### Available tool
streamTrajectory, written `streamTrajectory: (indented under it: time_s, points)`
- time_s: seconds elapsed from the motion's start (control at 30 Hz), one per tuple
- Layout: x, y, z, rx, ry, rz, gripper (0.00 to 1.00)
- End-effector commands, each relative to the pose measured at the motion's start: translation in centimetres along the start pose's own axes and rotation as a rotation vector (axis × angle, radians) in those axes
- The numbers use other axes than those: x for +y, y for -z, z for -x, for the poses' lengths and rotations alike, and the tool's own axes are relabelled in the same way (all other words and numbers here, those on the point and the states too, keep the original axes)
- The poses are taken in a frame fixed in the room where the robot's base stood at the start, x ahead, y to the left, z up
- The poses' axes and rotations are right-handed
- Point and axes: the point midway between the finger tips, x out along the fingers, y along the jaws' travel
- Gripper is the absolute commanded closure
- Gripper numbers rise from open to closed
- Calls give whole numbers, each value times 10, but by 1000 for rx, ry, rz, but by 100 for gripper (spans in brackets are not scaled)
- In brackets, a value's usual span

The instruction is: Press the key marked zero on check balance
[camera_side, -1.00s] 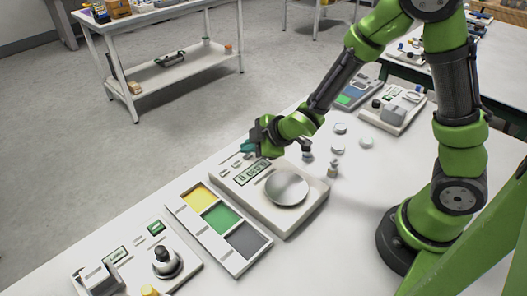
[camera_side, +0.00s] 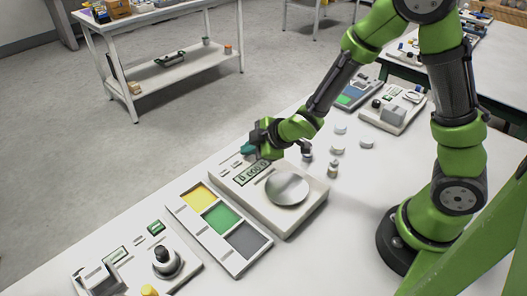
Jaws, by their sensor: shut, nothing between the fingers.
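A white balance (camera_side: 301,208) with a round grey pan (camera_side: 287,188) stands in the middle of the table, and its pan is empty. Its lit display (camera_side: 250,174) shows digits that look like zeros. Small keys (camera_side: 225,173) lie along its far edge, beyond the display; their markings are too small to read. My gripper (camera_side: 247,150) is shut and empty, with its teal fingertips low at the far end of this key row. The fingertips hide whatever key is beneath them, and contact cannot be made out.
A tray with yellow, green and grey panels (camera_side: 234,260) lies left of the balance. A second device with a dark-knobbed weight (camera_side: 163,256) stands at lower left. Several small weights (camera_side: 333,168) stand right of the balance. Another device (camera_side: 391,112) and a blue-green panelled tray (camera_side: 353,95) stand behind.

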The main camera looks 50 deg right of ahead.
Motion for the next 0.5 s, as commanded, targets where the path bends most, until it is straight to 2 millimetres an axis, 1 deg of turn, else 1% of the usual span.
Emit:
streamTrajectory:
  time_s: [0.5]
  points:
    - [8, 8, 11, -1, 1, -1, 100]
